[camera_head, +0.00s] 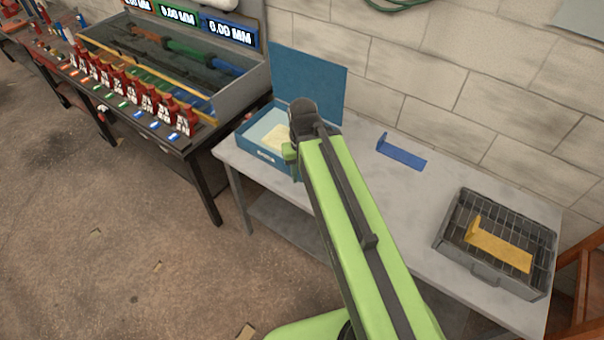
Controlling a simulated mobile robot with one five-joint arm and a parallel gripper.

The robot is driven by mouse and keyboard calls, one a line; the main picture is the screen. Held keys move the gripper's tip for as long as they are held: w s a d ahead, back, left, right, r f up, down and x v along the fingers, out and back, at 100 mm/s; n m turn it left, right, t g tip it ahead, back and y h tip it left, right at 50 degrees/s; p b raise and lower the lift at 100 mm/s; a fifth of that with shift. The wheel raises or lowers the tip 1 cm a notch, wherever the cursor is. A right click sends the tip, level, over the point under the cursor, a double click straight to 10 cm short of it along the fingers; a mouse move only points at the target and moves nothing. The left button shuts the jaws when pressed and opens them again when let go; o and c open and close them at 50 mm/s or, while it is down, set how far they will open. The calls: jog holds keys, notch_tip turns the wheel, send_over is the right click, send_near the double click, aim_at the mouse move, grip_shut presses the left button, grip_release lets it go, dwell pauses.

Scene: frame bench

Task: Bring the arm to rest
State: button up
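My green arm (345,210) rises from the bottom of the head view and reaches up over the front of the bench. Its dark far joint (307,117) is in front of the open blue box. The gripper's fingers are hidden behind the arm or too small to make out; only a small green part shows at the left of that joint. I cannot tell whether it holds anything.
The grey bench (385,190) carries a blue box (262,152) with its lid raised, a blue bracket (402,153), and a wire basket (450,252) with a yellow bracket (500,247). A dark table (205,140) with red holders stands left.

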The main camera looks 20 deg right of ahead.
jog(key=shift+a, duration=0.3)
notch_tip(320, 180, down, 9)
jog(key=b, duration=0.9)
jog(key=shift+s, duration=0.1)
